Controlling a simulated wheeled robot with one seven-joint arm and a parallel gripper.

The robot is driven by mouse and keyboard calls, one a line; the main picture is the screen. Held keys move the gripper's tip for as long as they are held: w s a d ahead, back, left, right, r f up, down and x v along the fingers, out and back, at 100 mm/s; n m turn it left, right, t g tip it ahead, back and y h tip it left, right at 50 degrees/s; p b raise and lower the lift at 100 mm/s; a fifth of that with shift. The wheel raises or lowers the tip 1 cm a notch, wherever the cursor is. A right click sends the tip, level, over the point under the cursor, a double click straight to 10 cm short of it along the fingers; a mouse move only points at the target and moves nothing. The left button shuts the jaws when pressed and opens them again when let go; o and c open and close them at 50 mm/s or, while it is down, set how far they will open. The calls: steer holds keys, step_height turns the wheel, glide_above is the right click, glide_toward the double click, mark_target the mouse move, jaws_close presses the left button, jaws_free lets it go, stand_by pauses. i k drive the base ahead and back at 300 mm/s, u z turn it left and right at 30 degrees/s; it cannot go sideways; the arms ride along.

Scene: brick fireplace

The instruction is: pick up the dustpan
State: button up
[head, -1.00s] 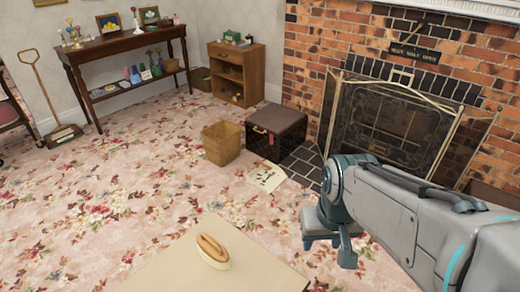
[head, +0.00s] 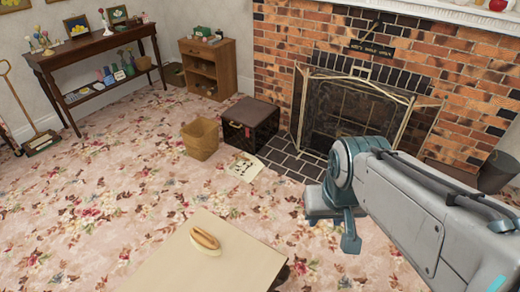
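I cannot pick out a dustpan for certain in the head view. A long-handled tool with a wooden D-shaped grip and a flat dark green and brown base (head: 42,142) leans near the wall at the far left; it may be a dustpan or a sweeper. My gripper (head: 338,228) hangs at the end of my arm, right of centre, far from that tool and in front of the fireplace. Its fingers are small and partly hidden, so whether it is open or shut is unclear. I see nothing held in it.
A low beige table (head: 185,268) with a wooden-backed brush (head: 205,241) is close in front. A wicker basket (head: 200,139), dark chest (head: 249,126) and paper (head: 244,167) lie beyond. A fire screen (head: 345,112) stands right. Floral carpet (head: 100,195) is open at left.

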mark_target(251, 171)
steer(key=z, duration=0.4)
steer(key=k, duration=1)
steer(key=z, duration=0.4)
steer(key=i, duration=2.8)
steer(key=u, duration=1.1)
steer(key=i, duration=1.55)
steer(key=u, duration=1.15)
steer(key=i, duration=0.6)
steer(key=u, duration=0.3)
